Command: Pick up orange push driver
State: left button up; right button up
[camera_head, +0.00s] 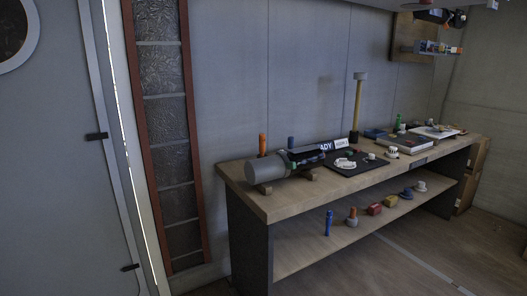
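An upright orange handle (262,144), which looks like the orange push driver, stands at the back left of the wooden workbench (262,205). Its lower end is hidden behind a large grey cylinder (266,168) lying on its side. Neither of my grippers shows in the head view.
A blue upright handle (290,143) stands right of the orange one. A black mat (345,170) with small parts, a yellow-shafted mallet (357,105) and books (390,137) are farther right. The lower shelf (290,258) holds several small objects. Floor is open at the right front.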

aim_at(262, 136)
jog(key=i+l, duration=0.2)
jog(key=i, duration=0.3)
jog(key=i+l, duration=0.2)
jog(key=i, duration=0.35)
jog(key=i+j+z, duration=0.2)
jog(key=i+j, duration=0.2)
jog(key=j, duration=0.2)
jog(key=i+j+z, duration=0.1)
jog(key=j, duration=0.2)
jog(key=i+j+z, duration=0.25)
jog(key=i+j, duration=0.15)
jog(key=j, duration=0.3)
jog(key=i+j+z, duration=0.1)
jog(key=j, duration=0.25)
jog(key=i+j+z, duration=0.1)
jog(key=j, duration=0.25)
jog(key=i+j+z, duration=0.1)
jog(key=j, duration=0.3)
jog(key=i+l, duration=0.05)
